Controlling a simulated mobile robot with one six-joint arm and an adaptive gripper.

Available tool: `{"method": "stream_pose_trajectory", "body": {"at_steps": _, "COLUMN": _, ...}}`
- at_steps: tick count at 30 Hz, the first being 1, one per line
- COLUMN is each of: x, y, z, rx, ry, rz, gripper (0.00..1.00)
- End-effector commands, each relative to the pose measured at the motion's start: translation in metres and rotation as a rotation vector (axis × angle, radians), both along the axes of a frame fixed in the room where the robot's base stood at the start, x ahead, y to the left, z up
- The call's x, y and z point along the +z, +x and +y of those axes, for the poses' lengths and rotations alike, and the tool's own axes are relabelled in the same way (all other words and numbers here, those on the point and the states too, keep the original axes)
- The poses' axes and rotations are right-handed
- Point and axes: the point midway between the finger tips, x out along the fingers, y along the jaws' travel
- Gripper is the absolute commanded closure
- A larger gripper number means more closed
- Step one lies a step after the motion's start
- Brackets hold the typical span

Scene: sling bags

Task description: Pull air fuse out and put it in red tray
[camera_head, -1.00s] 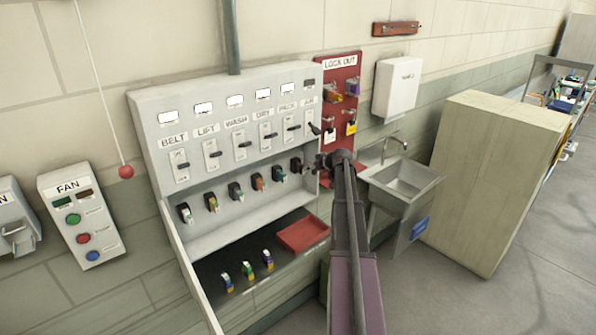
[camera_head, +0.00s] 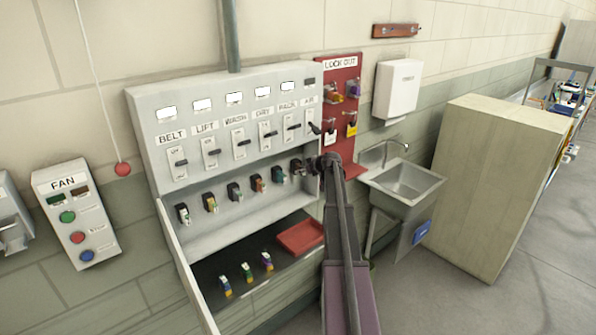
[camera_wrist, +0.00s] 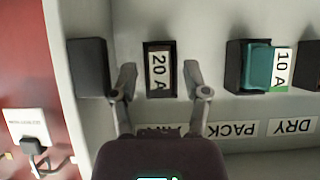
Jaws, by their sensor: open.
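The air fuse (camera_wrist: 158,72) carries a white "20 A" label and sits in a dark holder in the wrist view. My gripper (camera_wrist: 160,75) is open, with one finger on each side of the fuse and visible gaps between. The label below it is partly covered by my gripper. In the head view my gripper (camera_head: 305,166) is at the right end of the fuse row, under the AIR switch, and largely hides the fuse there. The red tray (camera_head: 301,237) lies empty on the dark shelf below, at its right end.
A teal "10 A" fuse (camera_wrist: 258,67) sits beside the air fuse, above the PACK label. Several fuses line the row to the left. Three loose fuses (camera_head: 247,272) stand on the shelf. The red lock-out board (camera_head: 340,110) and sink (camera_head: 405,182) are to the right.

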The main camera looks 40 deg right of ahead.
Motion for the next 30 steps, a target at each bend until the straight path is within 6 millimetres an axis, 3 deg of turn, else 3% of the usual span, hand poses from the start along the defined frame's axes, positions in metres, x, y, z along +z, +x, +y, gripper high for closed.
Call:
{"method": "stream_pose_trajectory", "body": {"at_steps": 3, "x": 0.000, "y": 0.000, "z": 0.000, "rx": 0.000, "ry": 0.000, "rz": 0.000, "gripper": 0.40}}
{"method": "stream_pose_trajectory", "body": {"at_steps": 9, "x": 0.000, "y": 0.000, "z": 0.000, "rx": 0.000, "ry": 0.000, "rz": 0.000, "gripper": 0.99}}
{"method": "stream_pose_trajectory", "body": {"at_steps": 30, "x": 0.000, "y": -0.012, "z": -0.001, "rx": 0.001, "ry": -0.001, "rz": 0.001, "gripper": 1.00}}
